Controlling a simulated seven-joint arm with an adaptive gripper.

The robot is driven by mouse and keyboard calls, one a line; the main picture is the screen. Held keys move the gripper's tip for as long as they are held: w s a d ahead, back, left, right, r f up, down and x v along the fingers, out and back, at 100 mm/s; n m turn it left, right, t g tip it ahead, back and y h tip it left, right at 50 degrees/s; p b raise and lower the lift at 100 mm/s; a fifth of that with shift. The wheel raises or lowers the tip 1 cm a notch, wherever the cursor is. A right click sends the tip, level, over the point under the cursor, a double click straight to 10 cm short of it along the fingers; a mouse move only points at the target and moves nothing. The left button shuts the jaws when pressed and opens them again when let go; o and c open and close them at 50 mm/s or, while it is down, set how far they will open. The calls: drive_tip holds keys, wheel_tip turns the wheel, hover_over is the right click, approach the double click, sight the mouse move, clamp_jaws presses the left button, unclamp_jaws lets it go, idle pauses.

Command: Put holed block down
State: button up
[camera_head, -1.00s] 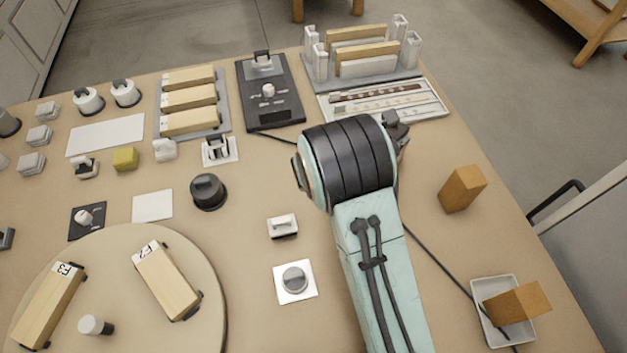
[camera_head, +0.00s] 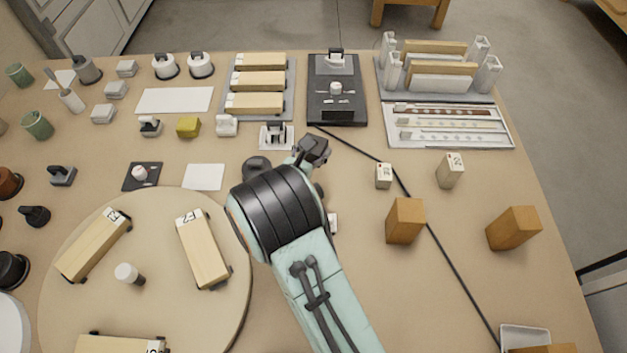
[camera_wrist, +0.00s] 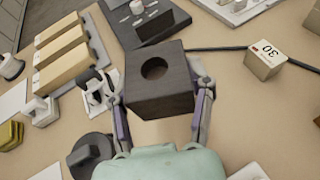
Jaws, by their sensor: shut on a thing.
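The holed block (camera_wrist: 158,104) is a dark grey cube with a round hole in its upper face. In the wrist view it sits between the two fingers of my gripper (camera_wrist: 161,98), which is shut on it. In the head view the block (camera_head: 314,148) shows as a small dark shape beyond my wrist, just right of a white-based fixture (camera_head: 276,137). My wrist hides most of the fingers there. I cannot tell whether the block's underside touches the bench.
A black cable (camera_head: 362,147) crosses the bench to the right. Two small numbered blocks (camera_head: 384,176) and brown blocks (camera_head: 405,221) stand right of my gripper. A black panel (camera_head: 337,105) lies behind. A round board (camera_head: 70,290) is at left. Bare bench lies between the brown blocks.

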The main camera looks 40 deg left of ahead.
wheel_tip(320, 180, down, 10)
drive_tip(key=shift+f, duration=0.25)
drive_tip(key=shift+f, duration=0.15)
drive_tip(key=o, duration=1.1)
drive_tip(key=shift+s+r, duration=0.1)
drive_tip(key=shift+r, duration=0.1)
drive_tip(key=v, duration=0.3)
wheel_tip(320, 180, up, 7)
